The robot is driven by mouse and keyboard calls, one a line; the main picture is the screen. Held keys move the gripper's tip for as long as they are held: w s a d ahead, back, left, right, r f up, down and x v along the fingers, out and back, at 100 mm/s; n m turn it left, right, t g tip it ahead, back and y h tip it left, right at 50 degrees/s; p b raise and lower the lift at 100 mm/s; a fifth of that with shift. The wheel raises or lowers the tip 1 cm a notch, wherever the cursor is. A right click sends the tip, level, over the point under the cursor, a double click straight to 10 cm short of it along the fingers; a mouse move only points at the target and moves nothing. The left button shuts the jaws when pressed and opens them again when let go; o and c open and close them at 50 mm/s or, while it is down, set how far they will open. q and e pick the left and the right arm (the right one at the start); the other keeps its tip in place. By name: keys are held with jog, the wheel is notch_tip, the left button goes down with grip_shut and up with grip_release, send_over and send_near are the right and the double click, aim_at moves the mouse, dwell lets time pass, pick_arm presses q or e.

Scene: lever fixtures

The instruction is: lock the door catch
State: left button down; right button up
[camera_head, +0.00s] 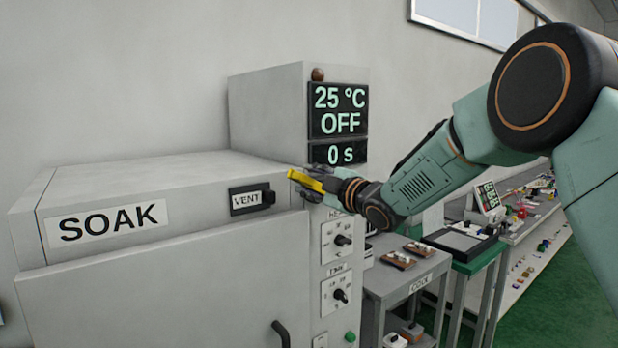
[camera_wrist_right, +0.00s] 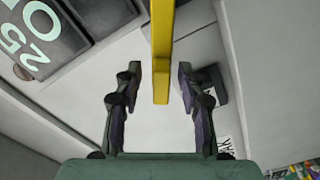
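The yellow bar (camera_head: 308,181), which looks like the door catch lever, sticks out near the top right corner of the SOAK oven's front. It also shows in the right wrist view (camera_wrist_right: 162,50), its end reaching between my right gripper's fingers. My right gripper (camera_wrist_right: 160,82) is open, one finger on each side of the bar, with gaps visible. In the head view the right gripper (camera_head: 318,186) is at the bar and partly covers it. The oven door (camera_head: 160,290) looks shut, and its dark handle (camera_head: 281,333) shows low down. My left gripper is in neither view.
A black VENT slider (camera_head: 252,199) is just left of the bar. A display (camera_head: 338,110) reads 25 °C, OFF, 0 s. Knobs (camera_head: 342,240) are below my right gripper. A grey cart (camera_head: 405,272) and benches stand to the right.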

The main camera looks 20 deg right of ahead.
jog(key=shift+w+a+r, duration=0.15)
jog(key=shift+w+a, duration=0.05)
jog(key=shift+a, duration=0.35)
jog(key=shift+w+a+r, duration=0.1)
jog(key=shift+w+a, duration=0.1)
jog(key=shift+a, duration=0.35)
jog(key=shift+w+d+f, duration=0.15)
jog(key=shift+d+f, duration=0.05)
jog(key=shift+d, duration=0.25)
jog(key=shift+c, duration=0.2)
jog(key=shift+d, duration=0.25)
jog(key=shift+c, duration=1.5)
jog(key=shift+a+r, duration=0.15)
jog(key=shift+a, duration=0.25)
jog(key=c, duration=0.4)
jog(key=shift+d, duration=0.15)
grip_shut()
